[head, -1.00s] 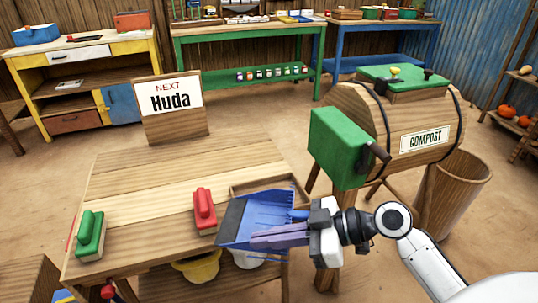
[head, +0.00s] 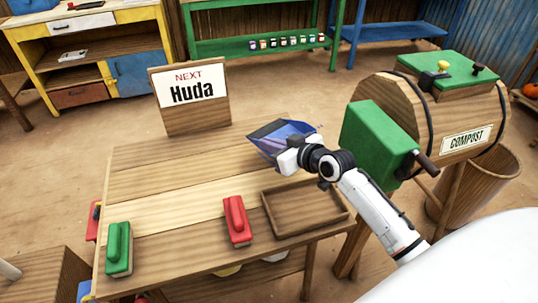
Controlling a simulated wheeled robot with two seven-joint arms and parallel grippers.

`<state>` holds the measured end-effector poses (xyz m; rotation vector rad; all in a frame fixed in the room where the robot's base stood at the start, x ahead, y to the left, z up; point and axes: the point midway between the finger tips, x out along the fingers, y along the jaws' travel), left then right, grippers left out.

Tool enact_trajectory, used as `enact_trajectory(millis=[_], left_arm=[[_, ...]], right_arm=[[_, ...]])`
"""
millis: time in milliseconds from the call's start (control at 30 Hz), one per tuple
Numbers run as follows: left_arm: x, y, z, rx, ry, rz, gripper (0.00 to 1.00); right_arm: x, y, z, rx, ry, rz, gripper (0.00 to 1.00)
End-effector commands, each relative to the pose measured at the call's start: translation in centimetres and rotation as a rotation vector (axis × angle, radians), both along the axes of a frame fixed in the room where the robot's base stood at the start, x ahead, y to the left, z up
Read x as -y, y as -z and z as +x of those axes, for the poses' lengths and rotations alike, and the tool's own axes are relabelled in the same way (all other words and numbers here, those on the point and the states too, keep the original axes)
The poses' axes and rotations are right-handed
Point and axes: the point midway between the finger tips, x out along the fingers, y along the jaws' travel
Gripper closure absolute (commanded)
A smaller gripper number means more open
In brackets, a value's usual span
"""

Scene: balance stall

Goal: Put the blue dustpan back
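The blue dustpan (head: 268,138) is in my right gripper (head: 287,155), out over the back right part of the wooden table (head: 150,182). The gripper looks shut on the dustpan; its fingertips are partly hidden by the wrist. The pan is tilted, with its wide end toward the back left. I cannot tell exactly how far above the tabletop it is. My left gripper is not in view.
An empty shallow wooden tray (head: 306,228) sits at the table's front right. A red brush (head: 237,221) and a green brush (head: 118,249) lie left of it. A sign reading "Huda" (head: 192,90) stands behind; the compost barrel (head: 440,110) with a green box (head: 375,140) stands right.

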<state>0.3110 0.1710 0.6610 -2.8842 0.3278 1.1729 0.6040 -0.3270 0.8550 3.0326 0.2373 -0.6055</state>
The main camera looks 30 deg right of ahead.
Motion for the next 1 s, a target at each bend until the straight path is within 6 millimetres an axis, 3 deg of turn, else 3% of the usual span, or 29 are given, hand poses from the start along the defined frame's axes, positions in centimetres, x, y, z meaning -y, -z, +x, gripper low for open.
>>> enact_trajectory(millis=[33, 200, 367, 600, 967, 1000], left_arm=[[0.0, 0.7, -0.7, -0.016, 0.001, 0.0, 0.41], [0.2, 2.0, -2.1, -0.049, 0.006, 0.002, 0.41], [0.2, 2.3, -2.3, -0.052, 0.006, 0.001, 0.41], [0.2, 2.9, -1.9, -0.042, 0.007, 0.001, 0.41], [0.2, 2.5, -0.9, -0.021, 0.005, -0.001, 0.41], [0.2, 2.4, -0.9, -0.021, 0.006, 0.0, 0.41]], right_arm=[[0.0, 1.4, -0.1, -0.004, 0.002, 0.001, 1.0], [0.0, 4.1, -0.1, -0.001, 0.001, 0.0, 1.0], [0.0, 5.2, 0.0, 0.0, 0.0, -0.001, 1.0], [0.0, 8.4, 0.0, -0.001, 0.001, -0.001, 1.0], [0.0, 8.8, 0.0, 0.001, 0.0, -0.002, 1.0], [0.0, 8.9, -0.1, -0.002, 0.0, 0.0, 0.94]])
